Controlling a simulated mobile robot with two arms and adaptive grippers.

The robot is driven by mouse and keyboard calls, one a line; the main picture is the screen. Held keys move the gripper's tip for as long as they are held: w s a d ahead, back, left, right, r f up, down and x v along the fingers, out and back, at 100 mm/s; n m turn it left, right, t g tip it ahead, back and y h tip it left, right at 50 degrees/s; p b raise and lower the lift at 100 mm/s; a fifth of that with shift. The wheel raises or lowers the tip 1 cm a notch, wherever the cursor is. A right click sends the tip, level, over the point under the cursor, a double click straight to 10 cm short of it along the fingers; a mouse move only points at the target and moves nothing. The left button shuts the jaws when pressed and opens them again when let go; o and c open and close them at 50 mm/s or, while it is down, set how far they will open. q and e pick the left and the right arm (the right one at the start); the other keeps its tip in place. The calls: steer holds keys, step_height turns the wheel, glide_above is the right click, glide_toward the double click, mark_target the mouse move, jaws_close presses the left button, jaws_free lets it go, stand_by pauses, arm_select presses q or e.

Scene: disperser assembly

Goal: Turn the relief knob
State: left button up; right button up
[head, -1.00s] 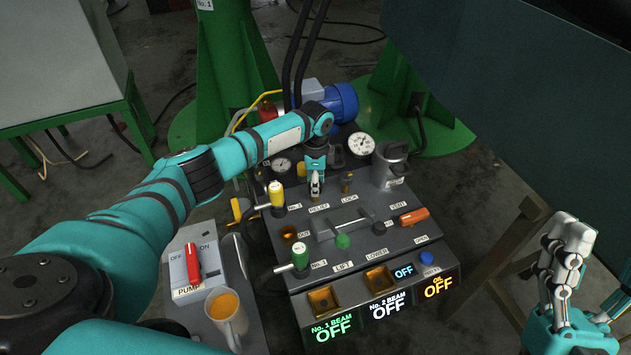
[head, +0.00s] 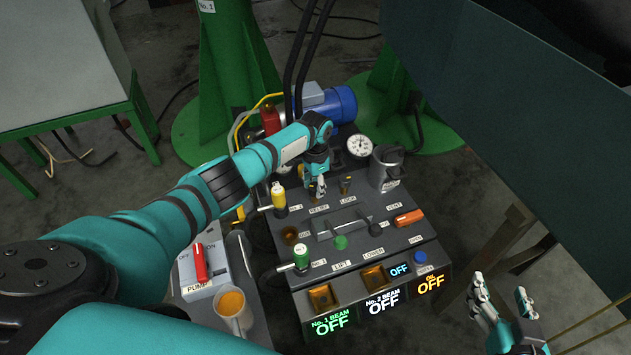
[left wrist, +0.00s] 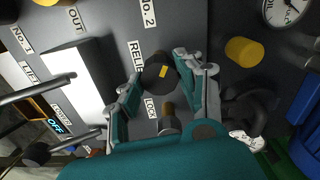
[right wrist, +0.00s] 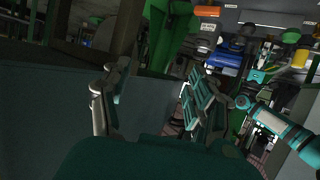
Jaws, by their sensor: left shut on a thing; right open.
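The relief knob (left wrist: 157,74) is a dark round knob with a yellow mark, beside the RELIEF label in the left wrist view. My left gripper (left wrist: 160,76) has a finger on each side of it and is shut on it. In the head view my left gripper (head: 318,188) points down at the back of the console, above the RELIEF label (head: 319,209), and mostly hides the knob. My right gripper (head: 500,298) is open and empty, right of the console in the head view.
The console (head: 350,260) carries a No. 1 lever (head: 301,257), a yellow-topped lever (head: 278,197), an orange vent handle (head: 409,218) and a lock valve (head: 346,184) close to the left gripper. Displays read OFF.

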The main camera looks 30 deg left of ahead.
arm_select(q)
steer(key=shift+n+p, duration=0.4)
steer(key=shift+n, duration=0.5)
arm_select(e)
steer(key=shift+s+d+f+g+h, duration=0.15)
steer(key=shift+s+d+f+g, duration=0.1)
steer(key=shift+s+f+g, duration=0.35)
steer(key=shift+s+d+f+g+h, duration=0.2)
steer(key=shift+s+f+g, duration=0.25)
steer(key=shift+f, duration=0.25)
steer(key=shift+s+d+f+g+h, duration=0.15)
steer(key=shift+s+d+f+g, duration=0.1)
steer(key=shift+s+f+g, duration=0.35)
steer(key=shift+w, duration=0.1)
arm_select(q)
steer(key=o, duration=1.2)
steer(key=shift+c, duration=0.2)
arm_select(e)
steer(key=shift+t, duration=0.25)
arm_select(q)
step_height(320, 180, up, 12)
